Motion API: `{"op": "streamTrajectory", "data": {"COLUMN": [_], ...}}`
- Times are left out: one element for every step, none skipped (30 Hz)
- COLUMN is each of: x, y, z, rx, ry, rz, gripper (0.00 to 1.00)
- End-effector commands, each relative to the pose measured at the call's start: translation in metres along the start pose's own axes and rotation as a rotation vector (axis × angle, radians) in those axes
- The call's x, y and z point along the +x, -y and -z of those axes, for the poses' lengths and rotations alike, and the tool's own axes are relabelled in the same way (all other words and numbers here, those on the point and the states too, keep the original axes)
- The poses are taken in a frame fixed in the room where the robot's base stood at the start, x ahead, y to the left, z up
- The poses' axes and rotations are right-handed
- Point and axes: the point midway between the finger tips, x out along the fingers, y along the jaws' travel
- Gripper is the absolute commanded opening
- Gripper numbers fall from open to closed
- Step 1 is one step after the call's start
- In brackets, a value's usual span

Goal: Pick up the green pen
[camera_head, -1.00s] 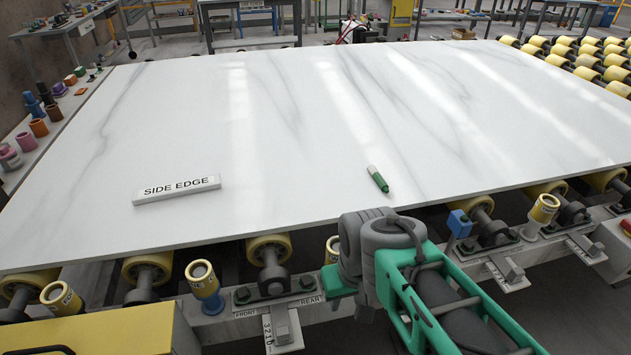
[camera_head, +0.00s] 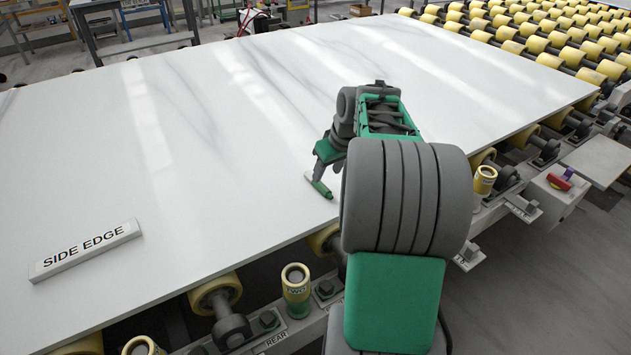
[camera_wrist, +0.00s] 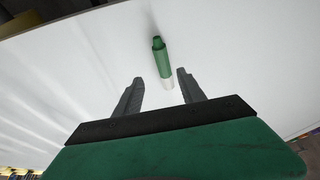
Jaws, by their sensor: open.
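The green pen (camera_head: 322,188) lies on the white marble slab (camera_head: 215,125), close to its front edge. In the wrist view the two dark fingers (camera_wrist: 160,88) are apart with nothing gripped.
A "SIDE EDGE" block (camera_head: 86,249) lies on the slab at the left. Yellow rollers (camera_head: 215,292) line the slab's front edge, and more rollers (camera_head: 540,45) stand at the back right. The slab around the pen is clear.

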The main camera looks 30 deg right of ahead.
Motion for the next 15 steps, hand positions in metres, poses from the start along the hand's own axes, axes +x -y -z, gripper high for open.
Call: {"op": "streamTrajectory", "data": {"x": [0.008, 0.012, 0.019, 0.025, 0.031, 0.038, 0.043, 0.047, 0.051, 0.053, 0.054, 0.055, 0.054, 0.054, 0.054], "y": [0.004, 0.004, 0.005, 0.006, 0.007, 0.008, 0.007, 0.007, 0.007, 0.006, 0.006, 0.006, 0.006, 0.006, 0.006], "z": [0.000, 0.000, -0.001, -0.002, -0.004, -0.004, -0.004, -0.004, -0.004, -0.004, -0.004, -0.004, -0.004, -0.004, -0.004], "rx": [-0.005, -0.006, -0.007, -0.008, -0.009, -0.010, -0.009, -0.009, -0.008, -0.007, -0.007, -0.007, -0.007, -0.006, -0.006], "ry": [0.000, 0.001, 0.001, 0.001, 0.003, 0.002, 0.002, 0.001, 0.000, 0.000, 0.000, -0.001, -0.001, -0.001, -0.001], "rz": [0.003, 0.003, 0.003, 0.004, 0.006, 0.005, 0.004, 0.003, 0.002, 0.002, 0.001, 0.001, 0.000, 0.000, 0.000], "gripper": [0.47, 0.47, 0.47, 0.47, 0.47, 0.47, 0.47, 0.47, 0.47, 0.47, 0.47, 0.47, 0.47, 0.47, 0.47]}}
